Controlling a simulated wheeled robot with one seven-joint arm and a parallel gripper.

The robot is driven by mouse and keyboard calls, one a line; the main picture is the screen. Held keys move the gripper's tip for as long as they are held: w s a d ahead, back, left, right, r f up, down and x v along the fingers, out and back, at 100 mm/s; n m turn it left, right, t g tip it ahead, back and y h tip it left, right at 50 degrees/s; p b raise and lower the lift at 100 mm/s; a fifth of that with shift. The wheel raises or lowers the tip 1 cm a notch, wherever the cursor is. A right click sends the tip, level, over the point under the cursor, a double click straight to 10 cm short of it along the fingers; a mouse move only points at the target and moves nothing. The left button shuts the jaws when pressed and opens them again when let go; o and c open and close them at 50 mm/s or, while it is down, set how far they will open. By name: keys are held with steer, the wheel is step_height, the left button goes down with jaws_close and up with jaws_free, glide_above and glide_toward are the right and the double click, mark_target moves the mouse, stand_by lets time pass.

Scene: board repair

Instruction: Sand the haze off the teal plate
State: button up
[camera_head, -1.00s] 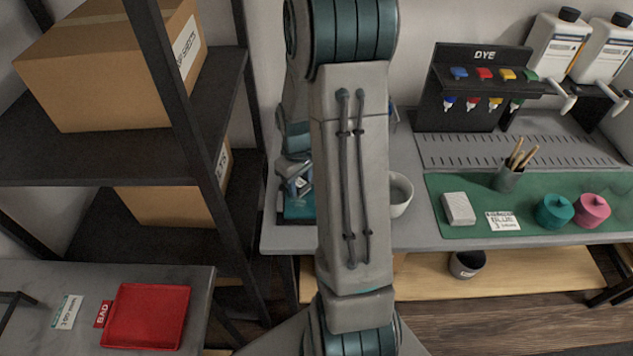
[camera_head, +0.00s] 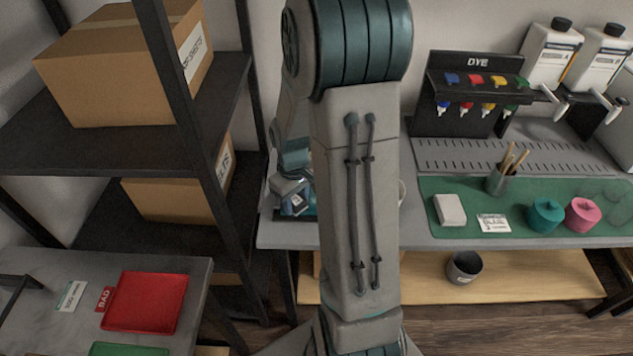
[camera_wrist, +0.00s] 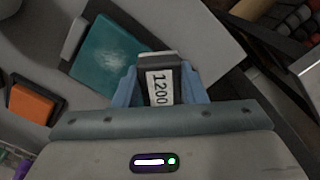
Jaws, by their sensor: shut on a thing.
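The teal plate (camera_wrist: 103,52) lies in a dark holder in the wrist view, with a pale hazy patch near its middle. My gripper (camera_wrist: 160,88) is shut on a dark sanding block labelled 1200 (camera_wrist: 160,84). The block is just to the right of the plate in that picture; I cannot tell whether they touch. In the head view my gripper (camera_head: 292,193) is small at the left of my arm, over the workbench's left end. My arm hides much of that area.
An orange block (camera_wrist: 36,101) lies left of the plate in the wrist view. In the head view, the grey bench (camera_head: 285,235) carries a green mat (camera_head: 462,226), a white block (camera_head: 450,209), teal and pink pots, and a dye rack (camera_head: 460,95). A red tray (camera_head: 145,303) is on the left table.

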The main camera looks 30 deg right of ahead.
steer(key=shift+r+p, duration=2.1)
steer(key=shift+r, duration=1)
